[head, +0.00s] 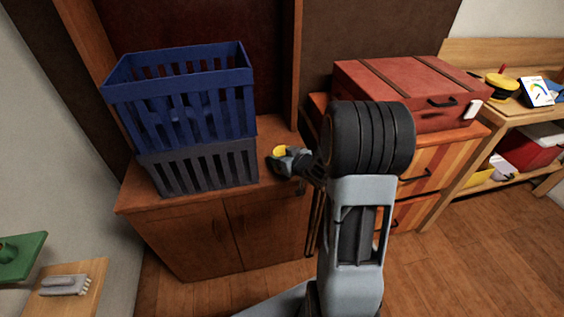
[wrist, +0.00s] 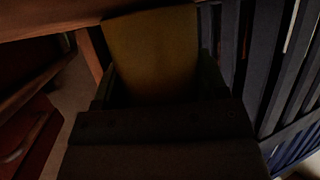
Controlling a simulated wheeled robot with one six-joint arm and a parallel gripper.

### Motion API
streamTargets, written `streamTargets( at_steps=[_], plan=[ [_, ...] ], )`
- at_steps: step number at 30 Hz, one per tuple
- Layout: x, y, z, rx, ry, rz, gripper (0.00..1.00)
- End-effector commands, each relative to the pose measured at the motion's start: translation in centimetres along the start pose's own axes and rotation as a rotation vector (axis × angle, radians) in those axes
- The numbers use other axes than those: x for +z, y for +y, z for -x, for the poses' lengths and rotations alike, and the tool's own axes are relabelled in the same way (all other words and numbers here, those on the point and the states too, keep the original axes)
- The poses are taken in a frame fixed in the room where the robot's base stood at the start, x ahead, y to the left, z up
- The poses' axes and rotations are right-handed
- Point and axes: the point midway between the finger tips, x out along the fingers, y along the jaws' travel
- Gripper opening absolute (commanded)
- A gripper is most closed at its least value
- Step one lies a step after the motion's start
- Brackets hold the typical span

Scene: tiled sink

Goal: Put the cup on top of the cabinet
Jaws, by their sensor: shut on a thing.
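The yellow cup (head: 279,151) is in the jaws of my gripper (head: 284,157), over the right part of the brown wooden cabinet's top (head: 272,133). I cannot tell whether the cup touches the top. In the wrist view the cup (wrist: 150,50) fills the space between the dark fingers of my gripper (wrist: 155,85); that view is very dim. In the head view the gripper hides part of the cup.
A blue basket (head: 190,105) stacked on a grey basket (head: 205,170) stands on the cabinet, left of my gripper. A red case (head: 400,88) lies on an orange drawer unit (head: 440,160) at the right. A wooden shelf (head: 520,108) with small items stands farther right.

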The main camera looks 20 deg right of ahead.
Motion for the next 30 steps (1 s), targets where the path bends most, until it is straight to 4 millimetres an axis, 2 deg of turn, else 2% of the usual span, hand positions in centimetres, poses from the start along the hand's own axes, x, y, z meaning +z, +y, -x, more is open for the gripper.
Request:
streamTargets(
  at_steps=[12,13,20,30],
  plan=[
    [0.41,-0.05,-0.2,-0.001,0.001,0.0,0.43],
    [0.33,-0.06,-0.17,-0.001,0.001,0.001,0.68],
    [0.28,-0.09,-0.16,-0.002,0.0,0.001,0.9],
    [-0.29,-0.1,0.06,-0.002,0.001,0.002,0.92]
  ],
)
